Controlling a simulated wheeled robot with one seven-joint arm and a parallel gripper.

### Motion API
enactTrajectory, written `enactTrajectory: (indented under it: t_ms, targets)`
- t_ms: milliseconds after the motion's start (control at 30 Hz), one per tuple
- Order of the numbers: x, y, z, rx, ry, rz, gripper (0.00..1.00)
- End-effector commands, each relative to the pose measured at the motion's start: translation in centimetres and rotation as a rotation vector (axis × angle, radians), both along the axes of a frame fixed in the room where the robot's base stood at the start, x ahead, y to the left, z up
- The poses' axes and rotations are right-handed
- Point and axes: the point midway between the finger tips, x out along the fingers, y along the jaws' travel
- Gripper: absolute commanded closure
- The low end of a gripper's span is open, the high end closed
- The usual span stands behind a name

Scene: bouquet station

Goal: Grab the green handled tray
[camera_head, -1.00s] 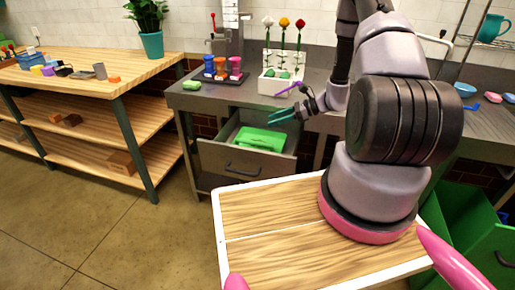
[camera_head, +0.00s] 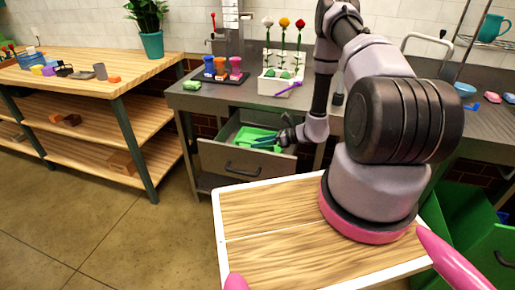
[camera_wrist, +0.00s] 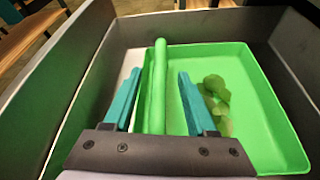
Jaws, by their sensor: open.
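The green handled tray (camera_head: 250,139) lies inside the open drawer (camera_head: 222,161) under the grey counter. In the wrist view the tray (camera_wrist: 262,122) fills much of the drawer, with its green bar handle (camera_wrist: 158,85) running along its left side and some leafy green matter (camera_wrist: 215,95) inside. My gripper (camera_head: 264,143) is down at the drawer, over the tray. In the wrist view my gripper (camera_wrist: 157,90) is open, with one teal finger on each side of the handle. Whether either finger touches the handle cannot be told.
The drawer walls (camera_wrist: 75,95) stand close around my gripper. On the counter above are a white flower holder (camera_head: 280,83), a purple tool (camera_head: 289,88) and a rack of colored cups (camera_head: 222,74). A wooden shelf table (camera_head: 100,72) stands at left.

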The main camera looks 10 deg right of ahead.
Motion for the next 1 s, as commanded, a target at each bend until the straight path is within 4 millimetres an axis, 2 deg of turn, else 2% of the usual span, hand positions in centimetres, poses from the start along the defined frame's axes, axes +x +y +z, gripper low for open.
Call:
enactTrajectory:
  t_ms: [33,200,467,600,633,1000]
  targets:
    - [0.3,0.9,-0.2,0.001,0.000,0.003,0.43]
    - [1.0,2.3,-0.9,0.000,0.000,0.001,0.43]
    - [1.1,2.5,-0.9,0.001,0.000,0.000,0.43]
    - [1.1,2.4,-0.9,0.000,0.000,0.000,0.96]
    - [1.1,2.4,-0.9,0.000,0.000,0.000,1.00]
    - [1.1,2.4,-0.9,-0.001,-0.001,-0.001,1.00]
